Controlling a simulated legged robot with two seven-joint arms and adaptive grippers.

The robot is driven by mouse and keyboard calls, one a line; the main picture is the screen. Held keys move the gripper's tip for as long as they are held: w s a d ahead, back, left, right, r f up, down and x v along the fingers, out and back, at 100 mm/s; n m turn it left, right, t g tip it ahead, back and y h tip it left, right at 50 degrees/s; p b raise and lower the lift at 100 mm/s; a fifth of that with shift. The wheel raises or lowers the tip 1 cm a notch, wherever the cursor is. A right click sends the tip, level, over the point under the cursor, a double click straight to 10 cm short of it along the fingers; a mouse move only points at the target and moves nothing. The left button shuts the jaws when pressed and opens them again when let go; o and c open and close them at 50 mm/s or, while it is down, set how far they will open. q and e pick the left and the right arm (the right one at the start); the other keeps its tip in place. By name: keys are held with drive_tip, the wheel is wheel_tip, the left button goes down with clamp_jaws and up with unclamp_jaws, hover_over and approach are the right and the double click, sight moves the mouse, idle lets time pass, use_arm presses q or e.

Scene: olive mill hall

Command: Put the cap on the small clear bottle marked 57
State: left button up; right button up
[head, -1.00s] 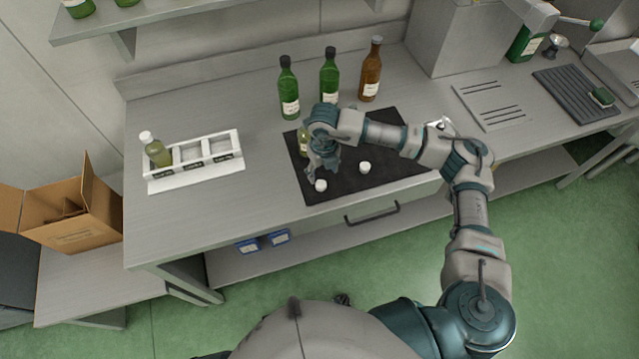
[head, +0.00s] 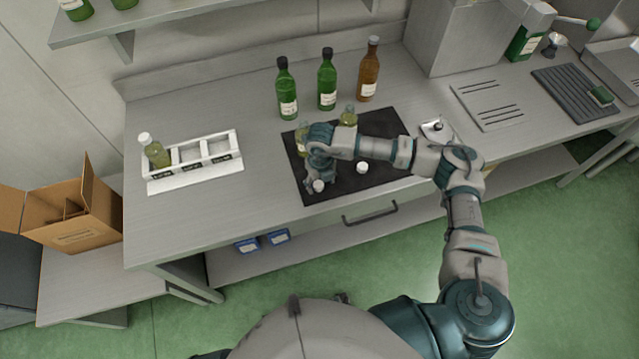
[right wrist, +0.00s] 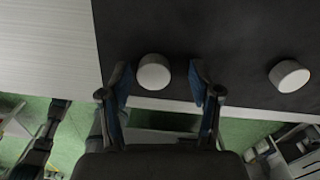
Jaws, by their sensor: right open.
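Two small clear bottles with yellow-green contents stand on the dark mat (head: 385,180). The left one (head: 302,134) is partly behind my right arm, and the right one (head: 348,116) shows just above the arm. I cannot read the number 57 on either. Two white caps lie on the mat: a left one (head: 319,187) near its front edge and a right one (head: 362,168). My right gripper (head: 314,181) is open at the left cap. In the right wrist view, that cap (right wrist: 153,73) lies between and just beyond the fingertips (right wrist: 160,84). My left gripper is not in view.
A white rack (head: 195,181) at left holds a small white-capped bottle (head: 158,154). Two green bottles (head: 287,92) and a brown bottle (head: 369,72) stand behind the mat. A metal piece (head: 436,127) lies to its right. The counter between rack and mat is clear.

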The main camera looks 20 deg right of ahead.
sight(319, 184)
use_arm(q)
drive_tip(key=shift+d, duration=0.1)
use_arm(e)
drive_tip(key=shift+d, duration=0.1)
drive_tip(key=shift+a+r, duration=0.1)
drive_tip(key=shift+a, duration=0.5)
drive_tip(key=c, duration=0.8)
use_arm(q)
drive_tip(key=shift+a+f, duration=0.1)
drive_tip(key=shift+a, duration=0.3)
use_arm(e)
drive_tip(key=shift+a, duration=0.15)
